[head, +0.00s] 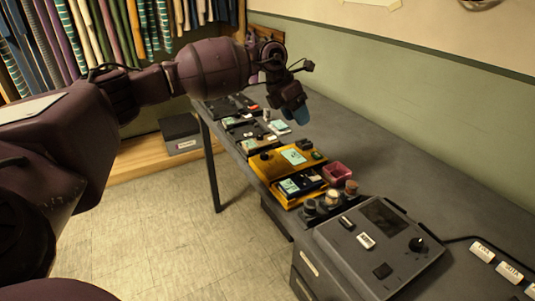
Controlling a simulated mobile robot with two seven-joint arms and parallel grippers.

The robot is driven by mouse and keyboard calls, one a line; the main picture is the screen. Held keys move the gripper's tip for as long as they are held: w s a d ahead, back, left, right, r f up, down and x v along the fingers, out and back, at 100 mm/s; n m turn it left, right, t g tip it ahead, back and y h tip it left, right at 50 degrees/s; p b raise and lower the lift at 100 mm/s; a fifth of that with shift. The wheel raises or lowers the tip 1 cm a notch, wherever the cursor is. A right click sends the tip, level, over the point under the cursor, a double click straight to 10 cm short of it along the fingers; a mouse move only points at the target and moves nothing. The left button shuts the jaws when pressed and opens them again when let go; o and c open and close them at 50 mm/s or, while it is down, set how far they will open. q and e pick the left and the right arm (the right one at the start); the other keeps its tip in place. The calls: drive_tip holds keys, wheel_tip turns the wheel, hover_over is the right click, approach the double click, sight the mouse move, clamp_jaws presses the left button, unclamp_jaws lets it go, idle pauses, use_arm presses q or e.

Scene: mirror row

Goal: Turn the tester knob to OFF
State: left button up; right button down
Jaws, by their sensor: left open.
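The tester (345,240) is a dark grey box with a sloped face at the lower right of the head view. It has a dark screen (385,216) and small white labels. A round black knob (417,244) sits at the right of its face. The knob's setting is too small to read. My left gripper (300,117) is open and hangs over the far part of the table, well away from the tester. It appears empty. My right gripper is not in view.
Several small jars (332,197) stand just behind the tester. White tags (482,251) and a black cable lie at its right. The table along the green wall is clear.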

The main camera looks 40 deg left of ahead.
sight(264, 153)
use_arm(q)
drive_tip(key=s+a+f+g+y, duration=0.2)
drive_tip(key=s+a+g+y, duration=0.15)
drive_tip(key=a, duration=0.45)
drive_tip(key=shift+t+y, duration=0.25)
drive_tip(key=shift+y, duration=0.1)
drive_tip(key=f, duration=0.3)
drive_tip(key=f+b, duration=0.1)
drive_tip(key=f, duration=0.5)
drive_tip(key=shift+s+d+f+b, duration=0.15)
drive_tip(key=shift+d+f+b, duration=0.1)
drive_tip(key=shift+b, duration=0.1)
drive_tip(key=shift+f, duration=0.6)
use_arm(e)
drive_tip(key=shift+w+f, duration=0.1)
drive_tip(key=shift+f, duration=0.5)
use_arm(q)
drive_tip(key=c, duration=0.9)
